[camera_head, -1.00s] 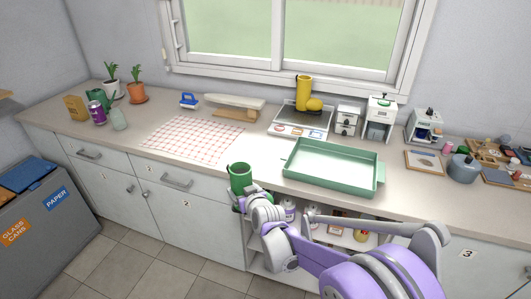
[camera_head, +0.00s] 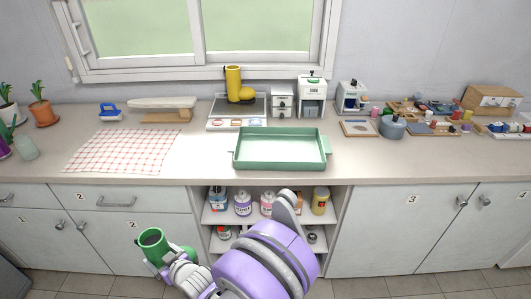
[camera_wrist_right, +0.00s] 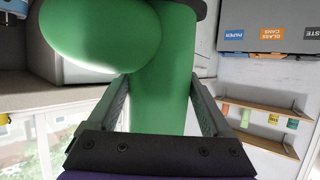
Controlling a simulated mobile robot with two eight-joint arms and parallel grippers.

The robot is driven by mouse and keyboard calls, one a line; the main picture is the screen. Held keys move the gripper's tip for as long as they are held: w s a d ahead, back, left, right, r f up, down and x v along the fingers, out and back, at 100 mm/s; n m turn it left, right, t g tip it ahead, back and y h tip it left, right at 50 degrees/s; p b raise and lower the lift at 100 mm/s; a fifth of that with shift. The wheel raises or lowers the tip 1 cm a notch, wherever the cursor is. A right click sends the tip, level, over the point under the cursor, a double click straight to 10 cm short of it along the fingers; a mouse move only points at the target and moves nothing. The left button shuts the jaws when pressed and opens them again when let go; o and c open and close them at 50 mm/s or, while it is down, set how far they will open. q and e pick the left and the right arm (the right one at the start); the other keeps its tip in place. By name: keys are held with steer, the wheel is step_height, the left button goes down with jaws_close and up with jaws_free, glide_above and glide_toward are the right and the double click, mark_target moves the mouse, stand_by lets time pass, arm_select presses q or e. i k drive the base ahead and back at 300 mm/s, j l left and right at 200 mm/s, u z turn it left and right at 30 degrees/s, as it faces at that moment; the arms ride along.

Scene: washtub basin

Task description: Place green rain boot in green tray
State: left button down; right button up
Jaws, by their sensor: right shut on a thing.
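The green rain boot (camera_head: 152,239) is in my right gripper (camera_head: 160,262), in front of the lower cabinets and below the counter's edge. In the right wrist view the boot (camera_wrist_right: 160,80) fills the space between the two fingers of my right gripper (camera_wrist_right: 158,105), which are shut on its shaft. The boot's opening faces up in the head view. The green tray (camera_head: 278,164) sits on the counter, up and to the right of the boot, and looks empty. My left gripper is not in view.
A yellow boot (camera_head: 236,85) stands on a grey tray (camera_head: 226,108) behind the green tray. A red checked cloth (camera_head: 125,150) lies to the left. A blue-grey pot (camera_head: 392,127) stands to the right. Open shelves (camera_head: 245,207) hold several bottles below the counter.

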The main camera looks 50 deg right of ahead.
mark_target(279, 143)
steer(key=i+j+z, duration=0.1)
steer(key=z, duration=0.35)
steer(key=j+z, duration=0.25)
steer(key=z, duration=0.15)
steer(key=i, duration=0.05)
